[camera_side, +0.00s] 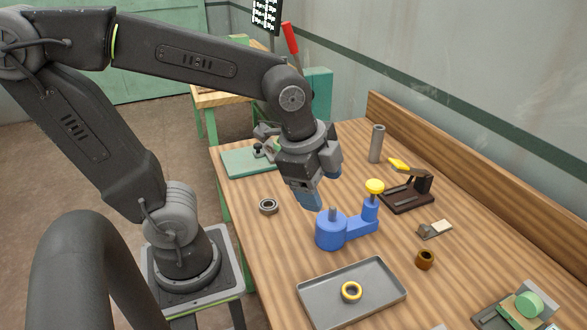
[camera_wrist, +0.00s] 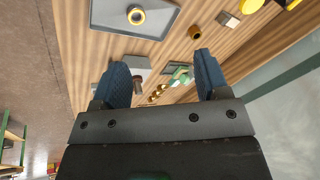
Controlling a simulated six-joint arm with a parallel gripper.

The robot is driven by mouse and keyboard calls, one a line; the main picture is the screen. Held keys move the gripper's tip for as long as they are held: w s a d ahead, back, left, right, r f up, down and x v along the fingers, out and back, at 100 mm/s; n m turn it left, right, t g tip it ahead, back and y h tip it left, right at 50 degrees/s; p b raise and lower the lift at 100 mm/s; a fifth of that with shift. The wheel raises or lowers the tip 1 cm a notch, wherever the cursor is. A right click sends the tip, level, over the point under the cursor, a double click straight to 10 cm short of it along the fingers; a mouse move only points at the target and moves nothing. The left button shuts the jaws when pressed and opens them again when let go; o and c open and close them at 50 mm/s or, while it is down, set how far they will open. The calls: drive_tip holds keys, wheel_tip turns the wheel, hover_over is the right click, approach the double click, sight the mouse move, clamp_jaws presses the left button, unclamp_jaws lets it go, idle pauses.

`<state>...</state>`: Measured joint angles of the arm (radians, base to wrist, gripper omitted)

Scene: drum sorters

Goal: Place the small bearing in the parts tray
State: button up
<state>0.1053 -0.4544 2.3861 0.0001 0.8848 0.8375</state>
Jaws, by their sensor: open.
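A small grey ring that looks like a bearing (camera_side: 268,206) lies flat on the bench, left of the blue fixture. The grey parts tray (camera_side: 317,294) lies at the front of the bench, and part of it shows in the wrist view (camera_wrist: 104,14). My gripper (camera_side: 318,186) is above the bench, behind the blue fixture and to the right of the grey ring. Its blue fingers (camera_wrist: 162,65) are apart with nothing held between them. The grey ring is not visible in the wrist view.
The blue fixture (camera_side: 331,231) with a yellow knob stands between my gripper and the tray. A brown ring (camera_side: 425,259), a dark stand with a yellow lever (camera_side: 407,195) and a grey cylinder (camera_side: 376,143) are at right. A green plate (camera_side: 238,162) lies behind the grey ring.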

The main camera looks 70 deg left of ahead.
drive_tip(key=shift+s+a+r+n+t, duration=0.4)
drive_tip(key=shift+s+n, duration=0.25)
drive_tip(key=shift+n, duration=1.15)
drive_tip(key=shift+s+a+r+n+t, duration=0.2)
drive_tip(key=shift+s+a+r+n, duration=0.3)
drive_tip(key=shift+n, duration=1.3)
drive_tip(key=shift+s+a+r+n+t, duration=0.35)
drive_tip(key=shift+s+n, duration=0.5)
drive_tip(key=shift+n, duration=0.95)
drive_tip(key=shift+f, duration=0.15)
